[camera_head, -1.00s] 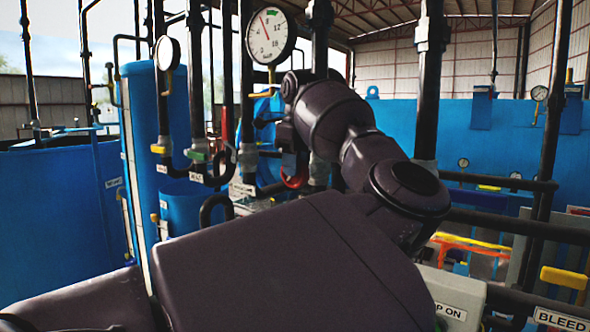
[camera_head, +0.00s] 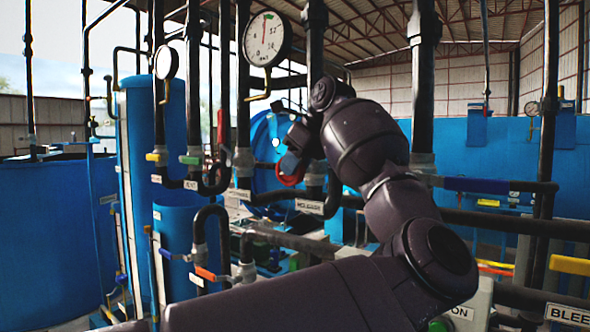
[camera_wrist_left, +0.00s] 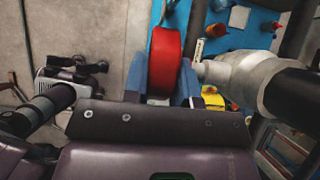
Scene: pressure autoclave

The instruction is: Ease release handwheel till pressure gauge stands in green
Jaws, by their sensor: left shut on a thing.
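The red release handwheel (camera_head: 292,180) sits on pipework behind my left arm in the head view, partly hidden. In the left wrist view the red wheel rim (camera_wrist_left: 165,60) stands edge-on between two blue fingers. My left gripper (camera_head: 291,163) is shut on it; it also shows in the left wrist view (camera_wrist_left: 162,88). The white pressure gauge (camera_head: 266,40) hangs above and left of the wheel, in clear sight. Its red needle points almost straight up, close to a small green mark at the top. Whether it lies inside the green is too small to tell. My right gripper is out of view.
Dark vertical pipes (camera_head: 424,80) stand close around my left arm. A second gauge (camera_head: 166,62) is at the left, and a yellow valve handle (camera_head: 570,265) is at the lower right. In the wrist view a grey pipe fitting (camera_wrist_left: 245,80) lies right beside the fingers.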

